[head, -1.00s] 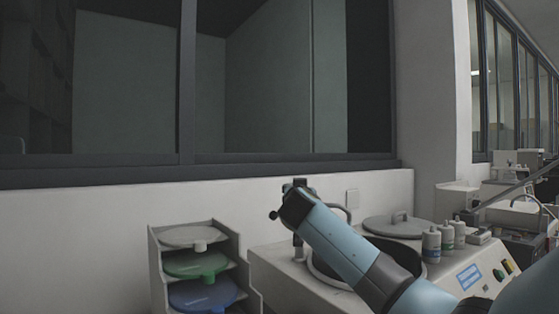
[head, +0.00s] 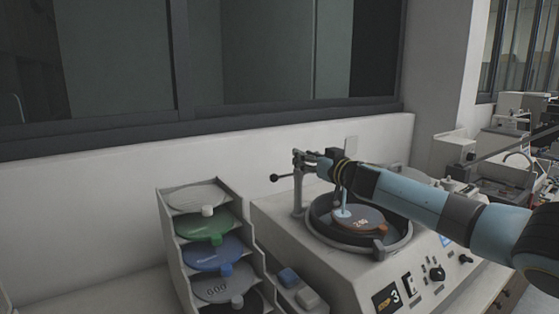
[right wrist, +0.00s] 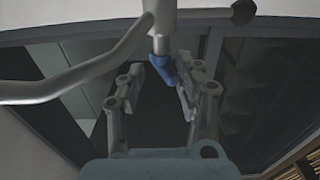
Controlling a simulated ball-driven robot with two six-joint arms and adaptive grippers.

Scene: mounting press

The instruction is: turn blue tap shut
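The blue tap (right wrist: 163,70) shows in the right wrist view as a small blue lever under a grey metal pipe. My right gripper (right wrist: 159,80) is open, with one finger on each side of the tap. The tap lies close to the right-hand finger; I cannot tell whether they touch. In the head view my right gripper (head: 325,162) is at the post beside the machine's round bowl (head: 312,228), and the tap is not clearly visible there. My left gripper is not in view.
A thin lever with a black knob (head: 274,178) sticks out left of the post. A rack (head: 174,239) of coloured discs stands to the left. A wall is close behind.

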